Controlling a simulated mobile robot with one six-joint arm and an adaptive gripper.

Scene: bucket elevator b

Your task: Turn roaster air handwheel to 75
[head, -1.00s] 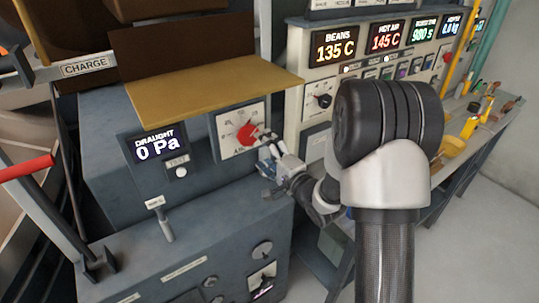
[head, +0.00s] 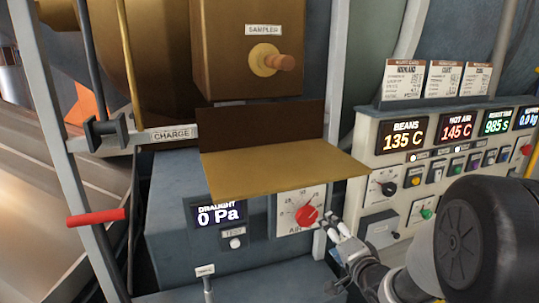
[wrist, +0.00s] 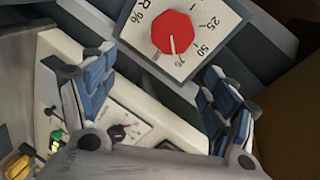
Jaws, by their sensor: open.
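The roaster air handwheel is a small round red knob (head: 306,216) on a white dial plate marked AIR (head: 287,223), under a brass-coloured shelf. In the wrist view the red knob (wrist: 174,33) shows a pale pointer line directed close to the 75 mark. The exact reading is hard to tell. The dial plate (wrist: 208,12) carries 25, 50 and 75. My gripper (head: 338,228) is just right of the dial in the head view. In the wrist view my gripper (wrist: 160,75) has its fingers spread wide with nothing between them, apart from the knob.
The brass shelf (head: 285,168) juts out above the dial. A draught display (head: 219,215) reads 0 Pa, with a test button (head: 236,243) below it. A control panel (head: 384,150) with displays and knobs stands to the right. A red-handled lever (head: 96,217) is at left.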

